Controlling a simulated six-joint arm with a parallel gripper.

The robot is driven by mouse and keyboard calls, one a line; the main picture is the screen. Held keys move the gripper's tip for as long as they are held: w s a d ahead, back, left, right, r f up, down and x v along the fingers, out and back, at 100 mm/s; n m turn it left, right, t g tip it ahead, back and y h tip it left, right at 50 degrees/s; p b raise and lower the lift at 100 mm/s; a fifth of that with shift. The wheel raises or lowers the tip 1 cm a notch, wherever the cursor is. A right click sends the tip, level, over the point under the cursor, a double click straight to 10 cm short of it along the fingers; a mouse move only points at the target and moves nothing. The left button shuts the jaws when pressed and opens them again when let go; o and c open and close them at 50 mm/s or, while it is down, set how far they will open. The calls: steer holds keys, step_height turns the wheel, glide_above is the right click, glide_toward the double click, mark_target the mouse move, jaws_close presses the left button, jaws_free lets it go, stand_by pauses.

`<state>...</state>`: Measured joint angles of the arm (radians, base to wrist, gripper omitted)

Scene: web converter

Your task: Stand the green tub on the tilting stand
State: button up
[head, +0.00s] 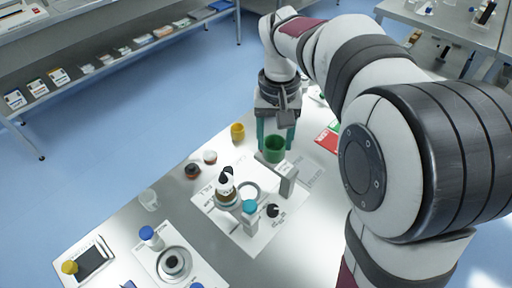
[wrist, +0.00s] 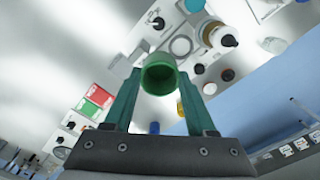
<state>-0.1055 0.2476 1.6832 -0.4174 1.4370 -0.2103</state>
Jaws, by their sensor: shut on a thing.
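The green tub (head: 274,150) is held between the two teal fingers of my gripper (head: 275,142). In the wrist view the tub (wrist: 159,77) sits between the fingertips with its round opening facing the camera. In the head view it looks upright, beside the far edge of a white printed sheet (head: 238,232); its height above the bench is hard to tell. On that sheet are a grey upright bracket (head: 288,183), a pale round ring (head: 249,191) and a black knob (head: 272,210). I cannot tell for certain which of these parts form the tilting stand.
A white-capped bottle (head: 226,188) and a teal-topped post (head: 249,207) stand on the sheet close to the ring. A yellow cup (head: 237,132) and small jars (head: 192,171) stand left of the tub. Red and green cards (head: 327,140) lie to the right. The bench (head: 120,218) has bare patches.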

steer(key=w+a+r+n, duration=0.1)
steer(key=w+a+r, duration=0.1)
steer(key=a, duration=0.7)
steer(key=n, duration=0.1)
glide_above(91, 259)
steer(key=shift+f, duration=11.05)
steer(key=o, duration=1.5)
steer(key=shift+o, duration=0.2)
